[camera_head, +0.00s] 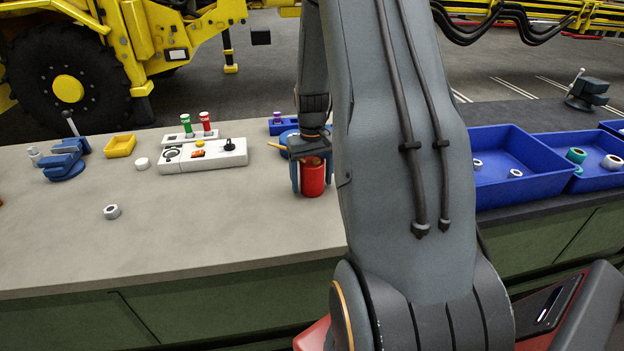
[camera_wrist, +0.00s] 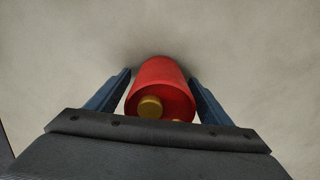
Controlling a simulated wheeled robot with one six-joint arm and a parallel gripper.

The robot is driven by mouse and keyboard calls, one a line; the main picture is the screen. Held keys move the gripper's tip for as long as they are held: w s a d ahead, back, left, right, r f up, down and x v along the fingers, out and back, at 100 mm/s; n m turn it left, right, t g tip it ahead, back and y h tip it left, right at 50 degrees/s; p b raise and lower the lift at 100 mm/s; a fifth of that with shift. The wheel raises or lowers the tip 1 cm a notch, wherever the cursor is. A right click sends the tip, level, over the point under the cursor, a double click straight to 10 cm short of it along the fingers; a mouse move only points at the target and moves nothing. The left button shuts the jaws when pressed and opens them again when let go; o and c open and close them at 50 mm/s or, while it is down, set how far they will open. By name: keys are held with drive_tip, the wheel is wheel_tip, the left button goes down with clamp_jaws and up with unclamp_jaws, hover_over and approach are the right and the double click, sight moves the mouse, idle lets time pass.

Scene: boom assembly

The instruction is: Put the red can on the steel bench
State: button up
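The red can (camera_head: 313,179) is upright between the blue fingers of my gripper (camera_head: 311,180), over the grey-topped bench (camera_head: 230,215). In the wrist view the red can (camera_wrist: 163,78) shows its near end with a brass-coloured cap, and my gripper (camera_wrist: 160,88) has a finger close against each side of it. The fingers look shut on the can. Its far end is at or just above the bench surface; I cannot tell whether it touches. My arm hides part of the bench to the right of the can.
A white control box (camera_head: 205,154) and a blue vise (camera_head: 66,160) stand to the left. A small metal nut (camera_head: 112,212) lies nearer. A blue bin (camera_head: 520,165) is to the right. The front middle of the bench is clear.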

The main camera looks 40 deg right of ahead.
sight(312, 161)
drive_tip(key=shift+r, duration=0.15)
wheel_tip(312, 161, up, 11)
drive_tip(key=shift+f+b, duration=0.2)
drive_tip(key=shift+b, duration=1.05)
drive_tip(key=shift+a+r, duration=0.1)
drive_tip(key=shift+r, duration=0.5)
drive_tip(key=s+a+f+n, duration=0.1)
drive_tip(key=s+a, duration=0.4)
drive_tip(key=a, duration=0.3)
drive_tip(key=s+a+f+n, duration=0.1)
drive_tip(key=s+a+f, duration=0.1)
drive_tip(key=s+a, duration=0.3)
drive_tip(key=s+a+f+n, duration=0.1)
drive_tip(key=s+a, duration=0.4)
drive_tip(key=a, duration=0.7)
drive_tip(key=shift+s+f+t, duration=0.3)
drive_tip(key=shift+t, duration=0.1)
